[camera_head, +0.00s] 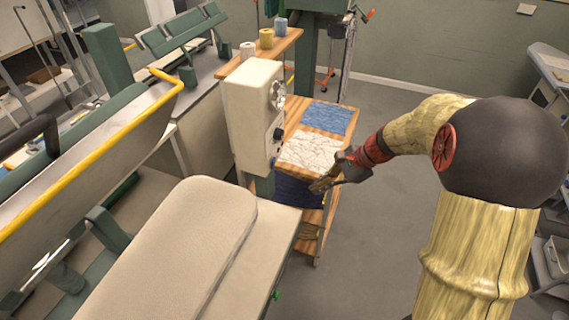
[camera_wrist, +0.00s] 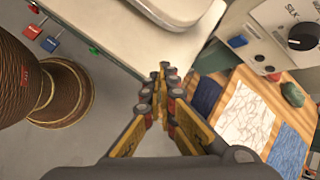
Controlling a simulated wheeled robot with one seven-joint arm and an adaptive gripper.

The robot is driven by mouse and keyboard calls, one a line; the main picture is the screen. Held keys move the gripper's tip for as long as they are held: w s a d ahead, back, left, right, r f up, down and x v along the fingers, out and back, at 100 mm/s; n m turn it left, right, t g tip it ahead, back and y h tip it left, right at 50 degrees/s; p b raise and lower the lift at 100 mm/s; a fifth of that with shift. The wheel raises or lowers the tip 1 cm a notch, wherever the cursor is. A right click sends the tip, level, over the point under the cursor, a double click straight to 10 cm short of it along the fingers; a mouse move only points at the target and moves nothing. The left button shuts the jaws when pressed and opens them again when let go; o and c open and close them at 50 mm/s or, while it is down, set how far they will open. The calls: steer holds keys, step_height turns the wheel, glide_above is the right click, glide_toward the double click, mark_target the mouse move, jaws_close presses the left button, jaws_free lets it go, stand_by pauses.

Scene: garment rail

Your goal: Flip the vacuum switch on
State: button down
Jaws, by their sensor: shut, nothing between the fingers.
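A cream control box (camera_head: 252,115) stands beside the padded ironing board in the head view, with round dials on its right face. In the wrist view the box's panel (camera_wrist: 262,38) is at the upper right, with a black dial (camera_wrist: 303,36) near the printed word SILK and a small blue piece (camera_wrist: 238,41) at its lower left. I cannot tell which part is the vacuum switch. My gripper (camera_head: 322,185) is shut and empty, in front of the box and to its right, apart from it. Its closed fingers (camera_wrist: 164,90) are near the board table's edge in the wrist view.
The padded board (camera_head: 185,240) fills the lower left. A wooden shelf (camera_head: 325,105) with blue and white cloths is behind my gripper. Thread spools (camera_head: 266,38) stand on a ledge above. Red and blue tags (camera_wrist: 50,44) show at upper left. Open floor (camera_head: 400,240) lies to the right.

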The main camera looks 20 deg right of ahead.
mark_target(273, 163)
steer(key=w+d+m+t+y, duration=0.1)
steer(key=w+d+m+t, duration=0.2)
steer(key=w+m, duration=0.5)
steer(key=shift+w+y, duration=0.4)
steer(key=shift+w, duration=0.6)
steer(key=shift+r, duration=0.1)
steer(key=w+a+r+b+x, duration=0.1)
steer(key=r+x, duration=0.1)
steer(key=x, duration=1.1)
steer(key=shift+r+b, duration=0.15)
steer(key=shift+b, duration=0.2)
steer(key=shift+a+r, duration=0.1)
steer(key=shift+a, duration=0.1)
